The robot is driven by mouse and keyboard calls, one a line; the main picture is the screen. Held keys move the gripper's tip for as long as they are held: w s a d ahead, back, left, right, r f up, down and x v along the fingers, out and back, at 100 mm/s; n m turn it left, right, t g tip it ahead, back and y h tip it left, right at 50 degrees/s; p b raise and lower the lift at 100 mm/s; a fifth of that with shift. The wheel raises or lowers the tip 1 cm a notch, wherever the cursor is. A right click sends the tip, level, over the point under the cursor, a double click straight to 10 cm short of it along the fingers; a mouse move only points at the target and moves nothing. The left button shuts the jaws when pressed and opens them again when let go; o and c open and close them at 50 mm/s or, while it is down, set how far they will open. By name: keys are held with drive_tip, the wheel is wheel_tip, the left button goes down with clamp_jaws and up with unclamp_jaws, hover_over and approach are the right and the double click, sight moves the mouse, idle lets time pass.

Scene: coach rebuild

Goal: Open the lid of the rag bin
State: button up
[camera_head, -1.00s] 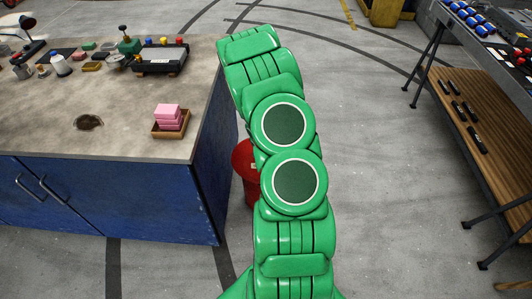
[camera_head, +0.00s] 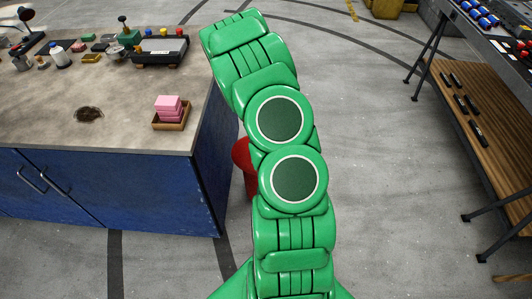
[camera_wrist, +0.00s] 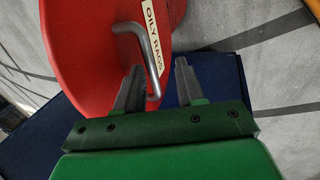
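The red rag bin (camera_head: 242,156) stands on the floor beside the right end of the blue workbench. My green arm hides much of it in the head view. In the wrist view the red lid (camera_wrist: 85,60) fills the upper left, with a pale "OILY RAGS" label (camera_wrist: 154,35) and a bent grey bar handle (camera_wrist: 147,50). My gripper (camera_wrist: 158,80) is open, its two dark fingers apart. The lower end of the handle shows between the fingers, nearer the left one; I cannot tell whether they touch. The gripper is hidden in the head view.
The blue workbench (camera_head: 110,195) stands close to the bin on the left. On its top are a wooden tray with pink blocks (camera_head: 169,112) and several tools. A rack with a wooden shelf (camera_head: 490,130) stands at the right. The floor between is clear.

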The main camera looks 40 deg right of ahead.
drive_tip(key=shift+s+a+r, duration=0.3)
drive_tip(key=shift+s+a, duration=0.45)
drive_tip(key=shift+r, duration=0.1)
idle(0.3)
drive_tip(key=v, duration=0.7)
drive_tip(key=shift+r, duration=0.25)
drive_tip(key=shift+s, duration=0.1)
idle(0.6)
drive_tip(key=shift+a, duration=0.1)
